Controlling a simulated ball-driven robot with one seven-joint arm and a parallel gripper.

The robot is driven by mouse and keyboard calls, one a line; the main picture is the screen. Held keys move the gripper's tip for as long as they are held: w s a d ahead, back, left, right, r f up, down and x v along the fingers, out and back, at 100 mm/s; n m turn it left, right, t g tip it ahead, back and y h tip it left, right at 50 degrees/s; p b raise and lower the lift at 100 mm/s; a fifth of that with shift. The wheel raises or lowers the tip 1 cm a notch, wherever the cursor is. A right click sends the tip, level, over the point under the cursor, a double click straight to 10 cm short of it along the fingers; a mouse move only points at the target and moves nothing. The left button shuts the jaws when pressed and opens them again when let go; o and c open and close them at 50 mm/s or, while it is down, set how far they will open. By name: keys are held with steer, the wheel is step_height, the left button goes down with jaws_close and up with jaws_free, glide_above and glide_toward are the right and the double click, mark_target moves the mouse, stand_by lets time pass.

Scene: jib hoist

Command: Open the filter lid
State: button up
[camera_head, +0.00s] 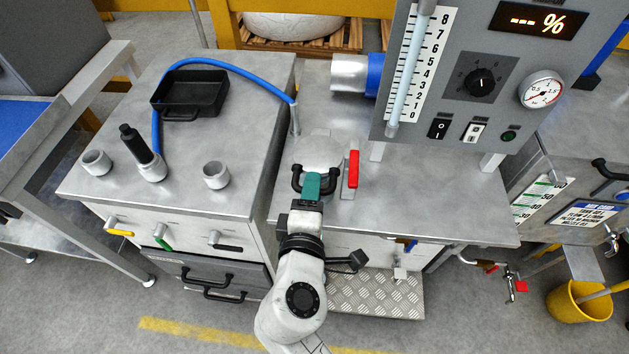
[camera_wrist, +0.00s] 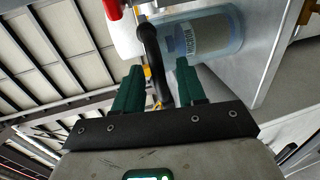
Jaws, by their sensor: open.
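The filter's pale round lid (camera_head: 318,152) is on the metal bench top in the middle, with a black bar handle (camera_head: 297,180) on its near side. My gripper (camera_head: 312,186) is at this handle, its green fingers partly covering it. In the wrist view the black handle (camera_wrist: 151,48) runs between my two open fingers (camera_wrist: 158,82), with gaps visible beside it. A clear cylinder with a printed label (camera_wrist: 208,36) is just behind the handle, beside a white part (camera_wrist: 124,36). The lid appears shut, though my gripper hides part of it.
A red lever (camera_head: 352,169) stands close to the right of the lid. The grey control panel (camera_head: 450,95) rises behind on the right. On the left, the cabinet top holds a black tray (camera_head: 190,92), a blue hose (camera_head: 235,68) and metal sockets (camera_head: 216,175). The bench's right side is clear.

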mark_target(317, 163)
steer(key=shift+w+f, duration=0.25)
steer(key=shift+w, duration=1)
steer(key=shift+c, duration=0.3)
steer(key=shift+f, duration=0.1)
steer(key=c, duration=0.6)
steer(key=shift+f, duration=0.1)
jaws_close()
